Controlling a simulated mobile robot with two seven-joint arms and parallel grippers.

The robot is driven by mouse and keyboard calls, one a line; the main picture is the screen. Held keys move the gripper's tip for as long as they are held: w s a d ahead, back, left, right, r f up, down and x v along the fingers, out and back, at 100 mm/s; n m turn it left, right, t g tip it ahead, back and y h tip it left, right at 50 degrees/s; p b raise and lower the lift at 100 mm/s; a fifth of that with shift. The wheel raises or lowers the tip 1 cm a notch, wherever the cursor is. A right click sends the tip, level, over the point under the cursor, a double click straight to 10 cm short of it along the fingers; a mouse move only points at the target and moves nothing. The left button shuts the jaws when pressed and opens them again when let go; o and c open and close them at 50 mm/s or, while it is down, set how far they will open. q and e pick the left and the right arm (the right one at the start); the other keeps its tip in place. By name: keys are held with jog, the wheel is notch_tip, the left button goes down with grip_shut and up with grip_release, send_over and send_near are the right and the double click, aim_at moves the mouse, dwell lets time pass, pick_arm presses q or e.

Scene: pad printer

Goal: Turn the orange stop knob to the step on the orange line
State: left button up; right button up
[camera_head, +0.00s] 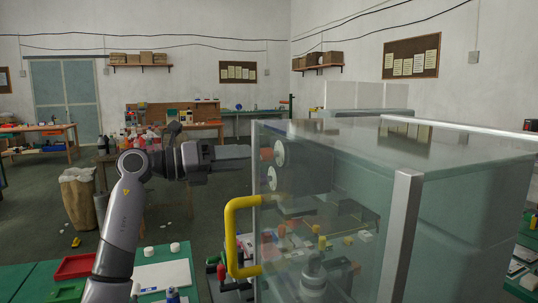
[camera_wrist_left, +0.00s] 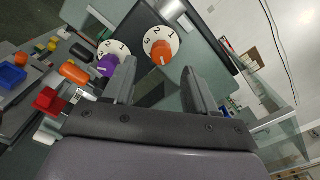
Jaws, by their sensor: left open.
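The orange stop knob (camera_wrist_left: 161,52) sits on a round white dial marked with numbers, straight ahead of my left gripper in the left wrist view. Its narrow end points down in that view; the step it stands on is too small to tell. A purple knob (camera_wrist_left: 107,65) sits on a similar dial beside it. In the head view the orange knob (camera_head: 267,154) shows at the left side of the machine. My left gripper (camera_head: 248,152) points at it, apart from it. Its fingers (camera_wrist_left: 159,70) are spread and empty. I cannot make out the orange line.
The machine has a clear cover (camera_head: 450,175) with a grey post (camera_head: 401,235) and a yellow handle (camera_head: 232,230) below my gripper. A red tray (camera_head: 76,266) lies on the green table at lower left. Small coloured parts sit inside the machine.

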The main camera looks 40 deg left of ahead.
pick_arm(q)
jog(key=p+x, duration=0.2)
jog(key=x, duration=0.4)
jog(key=shift+w+d, duration=0.2)
jog(key=c, duration=1.1)
